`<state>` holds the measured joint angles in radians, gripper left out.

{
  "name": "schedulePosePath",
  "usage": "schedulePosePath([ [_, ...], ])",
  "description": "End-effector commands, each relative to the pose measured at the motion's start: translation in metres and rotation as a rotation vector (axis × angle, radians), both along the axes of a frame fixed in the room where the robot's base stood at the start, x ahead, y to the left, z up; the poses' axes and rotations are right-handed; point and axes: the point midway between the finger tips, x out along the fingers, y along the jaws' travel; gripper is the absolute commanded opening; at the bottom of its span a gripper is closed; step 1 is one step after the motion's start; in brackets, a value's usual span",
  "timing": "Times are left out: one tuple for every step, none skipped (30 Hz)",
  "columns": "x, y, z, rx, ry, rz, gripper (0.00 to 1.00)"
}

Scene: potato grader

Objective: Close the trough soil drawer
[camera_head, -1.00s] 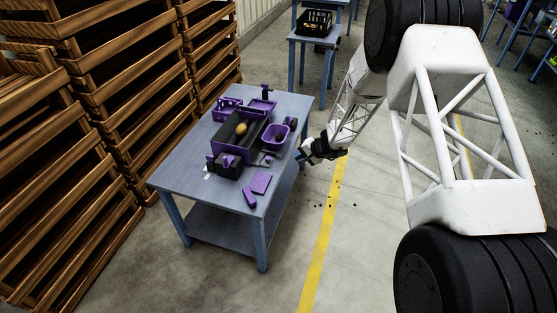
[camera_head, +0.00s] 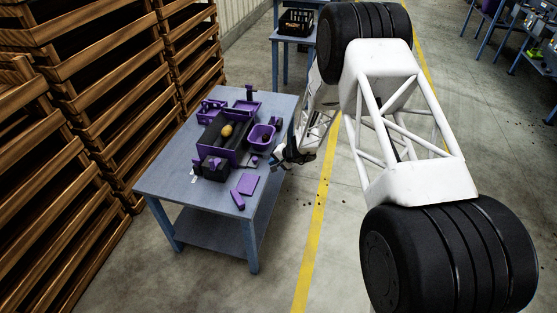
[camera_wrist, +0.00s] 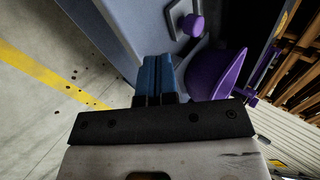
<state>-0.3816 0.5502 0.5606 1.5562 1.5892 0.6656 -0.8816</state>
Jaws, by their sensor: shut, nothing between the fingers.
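The purple trough (camera_head: 208,141) of the grader stands on the blue-grey table, with a yellowish potato (camera_head: 227,130) in it. A small dark and purple part (camera_head: 254,161) sticks out low on its right side; it may be the soil drawer, but it is too small to tell how far it is open. My gripper (camera_head: 273,163) is at the table's right edge, close to that part. In the wrist view my gripper's blue fingers (camera_wrist: 158,68) are together and empty.
A purple tub (camera_head: 262,137) stands right of the trough; a curved purple piece (camera_wrist: 217,72) is just right of my fingers in the wrist view. A purple plate (camera_head: 248,185) and a small block (camera_head: 237,199) lie at the table's front. Wooden crates (camera_head: 100,100) stand left.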

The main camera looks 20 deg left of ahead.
Motion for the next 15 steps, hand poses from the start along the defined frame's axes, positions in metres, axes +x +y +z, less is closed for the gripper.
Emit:
schedulePosePath([
  [0.001, 0.005, -0.004, 0.0, 0.0, 0.001, 0.0],
  [0.001, 0.007, -0.007, -0.001, -0.001, 0.002, 0.0],
  [0.002, 0.01, -0.01, -0.001, -0.001, 0.002, 0.0],
  [0.002, 0.012, -0.012, -0.001, -0.001, 0.002, 0.0],
  [0.003, 0.015, -0.013, 0.0, -0.001, 0.001, 0.0],
  [0.004, 0.02, -0.013, 0.001, -0.003, 0.001, 0.0],
  [0.005, 0.024, -0.013, 0.0, -0.003, 0.001, 0.0],
  [0.005, 0.027, -0.014, 0.0, -0.001, 0.001, 0.0],
  [0.005, 0.032, -0.014, 0.0, -0.001, 0.001, 0.0],
  [0.005, 0.035, -0.014, 0.0, -0.001, 0.001, 0.0],
  [0.006, 0.038, -0.014, 0.0, -0.001, 0.001, 0.0],
  [0.007, 0.041, -0.013, 0.001, -0.002, 0.001, 0.0],
  [0.007, 0.043, -0.013, 0.001, -0.001, 0.001, 0.0],
  [0.008, 0.045, -0.014, 0.001, -0.001, 0.001, 0.0],
  [0.008, 0.047, -0.014, 0.0, -0.001, 0.001, 0.0],
])
